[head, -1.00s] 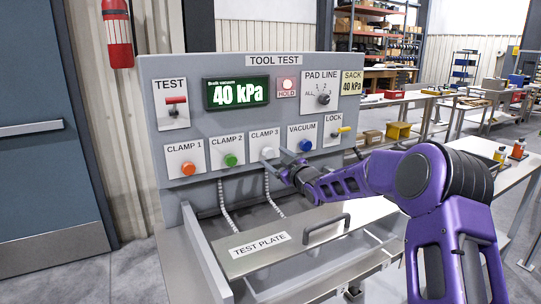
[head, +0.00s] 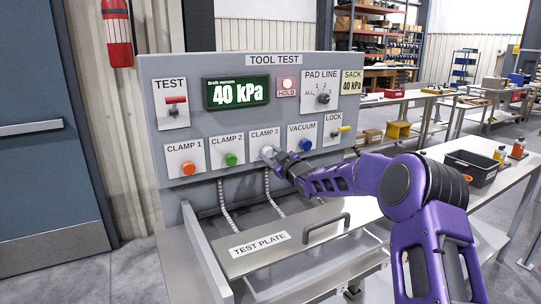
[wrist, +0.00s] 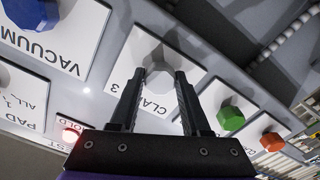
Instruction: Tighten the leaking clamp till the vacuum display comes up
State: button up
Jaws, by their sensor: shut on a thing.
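A grey test panel labelled TOOL TEST carries the vacuum display (head: 237,92), which reads 40 kPa in white on green. Below it are the orange CLAMP 1 knob (head: 188,168), the green CLAMP 2 knob (head: 230,159) and the pale grey CLAMP 3 knob (head: 266,153). My gripper (head: 275,156) is at the CLAMP 3 knob. In the wrist view, which is upside down, my gripper (wrist: 157,76) has its two fingers on either side of the pale knob (wrist: 159,54), shut on it. The fingers partly cover the knob and its label.
The blue VACUUM knob (head: 305,145) and yellow LOCK lever (head: 342,130) sit right of my gripper. The HOLD lamp (head: 288,85) glows red. A SACK card (head: 352,83) reads 40 kPa. The TEST PLATE (head: 290,249) with its handle lies below.

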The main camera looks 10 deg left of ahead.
grip_shut()
jog(key=m+p, duration=0.1)
jog(key=m, duration=0.3)
jog(key=shift+m+p, duration=0.45)
jog(key=shift+m, duration=2.15)
jog(key=o, duration=1)
grip_release()
